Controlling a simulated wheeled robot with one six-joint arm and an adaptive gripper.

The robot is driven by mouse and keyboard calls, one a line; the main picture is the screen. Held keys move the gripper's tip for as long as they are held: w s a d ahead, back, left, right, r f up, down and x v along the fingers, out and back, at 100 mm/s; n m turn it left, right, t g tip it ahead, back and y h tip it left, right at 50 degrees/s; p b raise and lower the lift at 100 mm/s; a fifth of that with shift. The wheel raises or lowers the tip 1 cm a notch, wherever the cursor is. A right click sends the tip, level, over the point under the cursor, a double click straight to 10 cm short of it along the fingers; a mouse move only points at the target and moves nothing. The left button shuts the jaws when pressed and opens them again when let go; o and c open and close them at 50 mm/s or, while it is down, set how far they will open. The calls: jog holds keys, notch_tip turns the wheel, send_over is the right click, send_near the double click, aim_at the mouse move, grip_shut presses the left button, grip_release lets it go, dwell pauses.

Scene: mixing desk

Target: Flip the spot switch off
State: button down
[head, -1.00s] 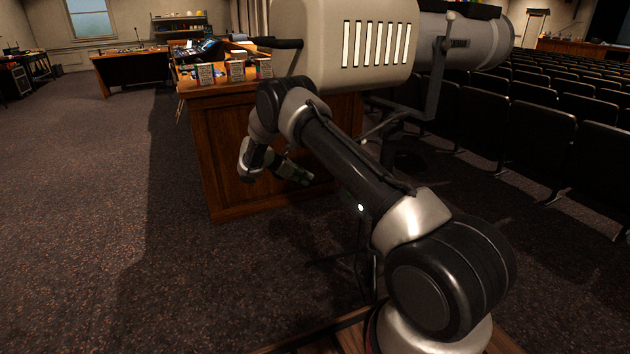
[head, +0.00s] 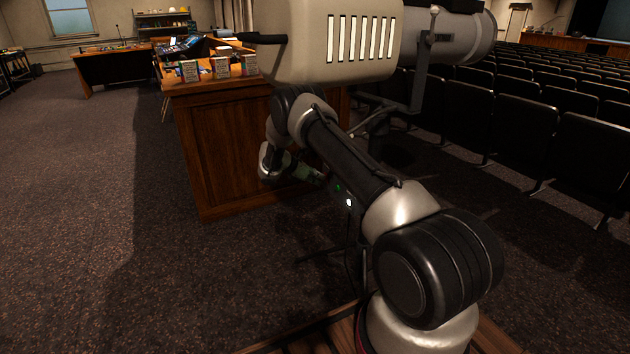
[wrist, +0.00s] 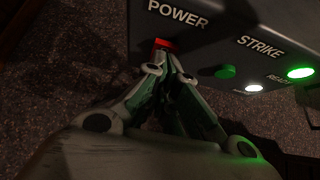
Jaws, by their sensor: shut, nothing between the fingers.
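The spot's control panel (wrist: 215,30) fills the top right of the wrist view, with the labels POWER and STRIKE. A small red switch (wrist: 165,44) sticks out below the word POWER. My gripper (wrist: 164,62) is shut and empty, with its tips right at the red switch; I cannot tell whether they touch it. The tips hide part of the switch. In the head view my gripper (head: 318,178) is low beside the spot's stand, partly behind my arm. The large spotlight (head: 340,40) is above my arm.
A green button (wrist: 225,72), a lit white lamp (wrist: 253,88) and a lit green lamp (wrist: 300,73) are on the panel. A wooden desk (head: 235,150) stands behind my gripper. Rows of seats (head: 560,140) are at right. Open carpet (head: 90,230) lies at left.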

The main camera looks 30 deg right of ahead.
jog(key=shift+d, duration=0.1)
jog(key=shift+d+r, duration=0.2)
jog(key=shift+d, duration=0.1)
jog(key=shift+a, duration=0.1)
jog(key=shift+r, duration=0.75)
jog(key=v, duration=1.3)
jog(key=shift+r, duration=0.15)
